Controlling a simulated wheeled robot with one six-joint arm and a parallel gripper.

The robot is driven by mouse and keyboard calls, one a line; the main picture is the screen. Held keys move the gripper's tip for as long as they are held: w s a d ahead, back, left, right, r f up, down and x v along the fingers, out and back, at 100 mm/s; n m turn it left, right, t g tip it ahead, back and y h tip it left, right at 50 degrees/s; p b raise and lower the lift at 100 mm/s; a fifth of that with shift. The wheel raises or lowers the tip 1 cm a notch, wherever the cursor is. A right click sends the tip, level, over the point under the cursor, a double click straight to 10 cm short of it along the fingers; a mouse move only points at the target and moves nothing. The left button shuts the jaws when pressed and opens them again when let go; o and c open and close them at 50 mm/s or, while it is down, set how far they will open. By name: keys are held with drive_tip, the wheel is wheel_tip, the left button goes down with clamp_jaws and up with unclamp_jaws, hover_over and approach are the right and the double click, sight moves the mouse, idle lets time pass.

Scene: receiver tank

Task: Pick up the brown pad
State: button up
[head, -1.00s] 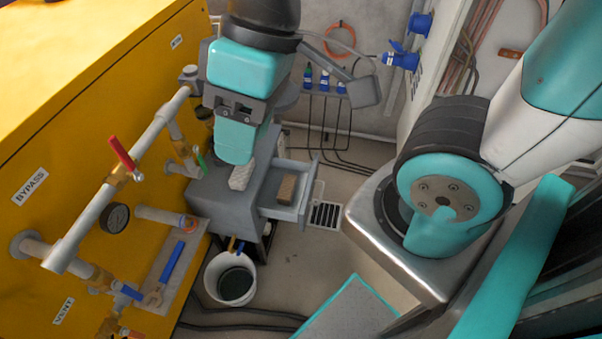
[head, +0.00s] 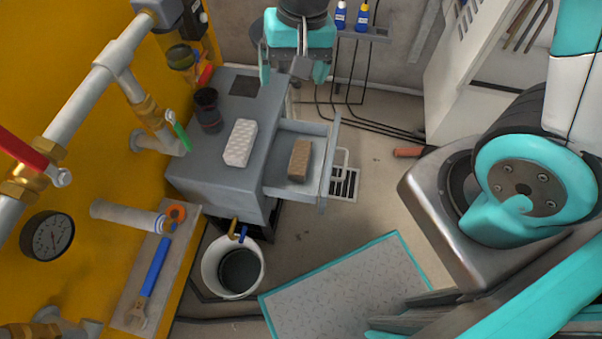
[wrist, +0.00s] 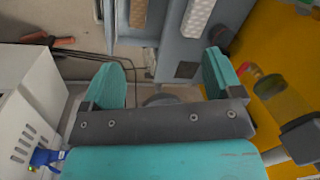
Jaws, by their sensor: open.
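The brown pad (head: 300,160) lies inside the open grey drawer (head: 325,190) on the right side of the grey cabinet (head: 228,182). It also shows at the top edge of the wrist view (wrist: 138,13), partly cut off. My gripper (head: 293,72) is open and empty. In the head view it is beyond the drawer, apart from the pad. In the wrist view its two teal fingers (wrist: 163,78) are spread wide, with the pad beyond them. A white dimpled pad (head: 240,143) lies on the cabinet top, left of the drawer.
A dark cup (head: 208,110) stands on the cabinet top behind the white pad. Pipes and valves (head: 110,60) project from the yellow wall at left. A white bucket (head: 210,285) stands in front of the cabinet. Floor right of the drawer is mostly clear, with a drain grate (head: 343,183).

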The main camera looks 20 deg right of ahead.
drive_tip(key=w+d+f+m+h+b, duration=0.1)
drive_tip(key=w+f+m+b, duration=0.15)
drive_tip(key=f, duration=0.75)
drive_tip(key=w+d+f+m+h+b, duration=0.15)
drive_tip(key=f+b, duration=0.25)
drive_tip(key=f, duration=0.6)
drive_tip(key=b, duration=0.3)
hover_over(300, 156)
drive_tip(key=shift+m+y, duration=0.3)
drive_tip(key=shift+y, duration=0.05)
drive_tip(key=f, duration=1.1)
drive_tip(key=shift+s+a, duration=0.35)
drive_tip(key=shift+s, duration=0.05)
drive_tip(key=f, duration=0.2)
drive_tip(key=f+b, duration=0.2)
drive_tip(key=f, duration=0.1)
drive_tip(key=shift+w+d+f, duration=0.3)
drive_tip(key=shift+w+d, duration=0.05)
drive_tip(key=c, duration=1.1)
drive_tip(key=shift+o, duration=0.2)
drive_tip(key=shift+r, duration=0.1)
wheel_tip(300, 156, up, 20)
drive_tip(key=p, duration=0.6)
drive_tip(key=w+d+n, duration=0.2)
drive_tip(key=d+n, duration=0.5)
drive_tip(key=d, duration=0.3)
wheel_tip(300, 156, up, 15)
drive_tip(key=s+p, duration=0.2)
drive_tip(key=p, duration=2.2)
drive_tip(key=shift+s, duration=0.25)
